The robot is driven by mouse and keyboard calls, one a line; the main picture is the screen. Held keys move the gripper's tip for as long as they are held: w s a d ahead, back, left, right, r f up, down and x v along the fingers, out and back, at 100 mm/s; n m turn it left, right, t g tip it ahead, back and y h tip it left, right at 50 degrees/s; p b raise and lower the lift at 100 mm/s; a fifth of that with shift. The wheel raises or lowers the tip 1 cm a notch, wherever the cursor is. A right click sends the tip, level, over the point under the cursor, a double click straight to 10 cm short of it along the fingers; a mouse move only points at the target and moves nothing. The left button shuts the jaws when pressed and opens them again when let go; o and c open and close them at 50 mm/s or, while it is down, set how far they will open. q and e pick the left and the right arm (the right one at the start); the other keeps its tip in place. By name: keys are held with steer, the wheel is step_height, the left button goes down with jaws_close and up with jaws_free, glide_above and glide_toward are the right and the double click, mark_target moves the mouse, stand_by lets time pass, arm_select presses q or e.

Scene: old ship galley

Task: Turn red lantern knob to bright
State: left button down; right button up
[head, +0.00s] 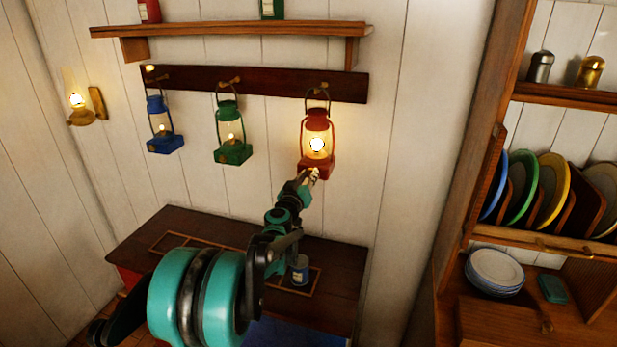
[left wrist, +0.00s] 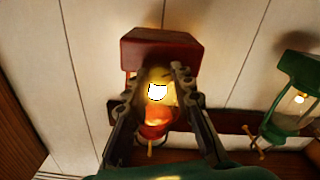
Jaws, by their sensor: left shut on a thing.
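The red lantern (head: 316,128) hangs from the right-hand peg of a dark wall rail. Its flame glows bright, clearly stronger than in the blue and green lanterns. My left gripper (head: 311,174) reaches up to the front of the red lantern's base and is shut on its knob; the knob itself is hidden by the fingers. In the left wrist view the red lantern (left wrist: 160,52) appears upside down, with the fingers of my left gripper (left wrist: 153,88) in front of its lit glass. My right gripper is not in view.
A green lantern (head: 232,132) and a blue lantern (head: 161,128) hang to the left on the same rail (head: 270,85). A shelf (head: 230,30) runs above. Below is a dark table (head: 190,225) with a can (head: 300,270). A plate rack (head: 540,245) stands at the right.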

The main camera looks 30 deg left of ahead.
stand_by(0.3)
arm_select(q)
steer(key=c, duration=1.3)
jaws_free()
steer(key=shift+s, duration=0.1)
steer(key=v, duration=1.2)
